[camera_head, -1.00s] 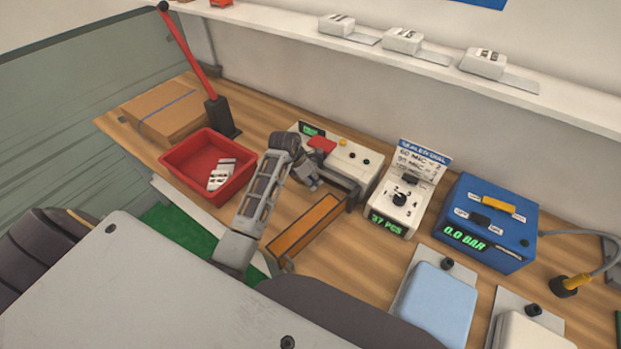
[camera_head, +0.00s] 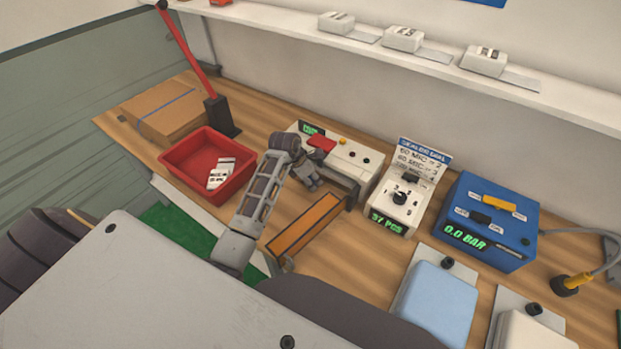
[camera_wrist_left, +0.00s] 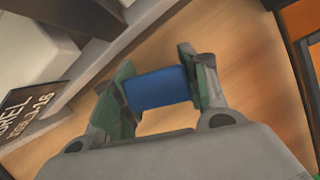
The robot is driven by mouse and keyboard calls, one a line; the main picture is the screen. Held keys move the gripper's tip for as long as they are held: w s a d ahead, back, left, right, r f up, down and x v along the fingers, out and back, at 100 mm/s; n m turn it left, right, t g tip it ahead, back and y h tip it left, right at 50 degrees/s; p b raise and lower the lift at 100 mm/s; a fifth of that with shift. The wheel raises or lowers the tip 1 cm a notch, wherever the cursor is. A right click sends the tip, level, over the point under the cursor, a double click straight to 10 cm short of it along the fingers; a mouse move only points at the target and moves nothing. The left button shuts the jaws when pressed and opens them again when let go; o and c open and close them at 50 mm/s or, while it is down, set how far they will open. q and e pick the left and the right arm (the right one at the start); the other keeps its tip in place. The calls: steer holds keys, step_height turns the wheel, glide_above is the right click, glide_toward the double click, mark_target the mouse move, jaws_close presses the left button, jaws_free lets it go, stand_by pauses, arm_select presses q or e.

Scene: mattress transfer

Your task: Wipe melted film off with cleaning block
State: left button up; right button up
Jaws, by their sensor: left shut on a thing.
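My left gripper (camera_head: 308,174) is at the front left of the white sealer machine (camera_head: 345,157), which has a red part on top. In the left wrist view the gripper (camera_wrist_left: 160,88) is shut on a blue block (camera_wrist_left: 158,87), likely the cleaning block, held between both fingers over the wooden table. In the head view the block is hidden by the gripper and wrist. No melted film can be made out on the sealer. My right gripper is not in view.
A red bin (camera_head: 208,165) with white packets stands left of my left arm. An orange-topped tray (camera_head: 304,226) lies in front of the sealer. A dial box (camera_head: 400,200) and a blue pressure box (camera_head: 490,222) stand to the right. A cardboard box (camera_head: 165,108) is back left.

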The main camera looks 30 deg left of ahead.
arm_select(q)
steer(key=shift+f, duration=0.35)
steer(key=shift+f+b, duration=0.3)
steer(key=shift+b, duration=0.05)
stand_by(0.3)
steer(key=shift+a, duration=0.1)
steer(key=shift+w+a, duration=0.1)
steer(key=shift+a, duration=0.5)
steer(key=shift+w+a+r, duration=0.1)
steer(key=shift+w+a, duration=0.1)
steer(key=shift+a, duration=1.05)
steer(key=shift+a, duration=0.15)
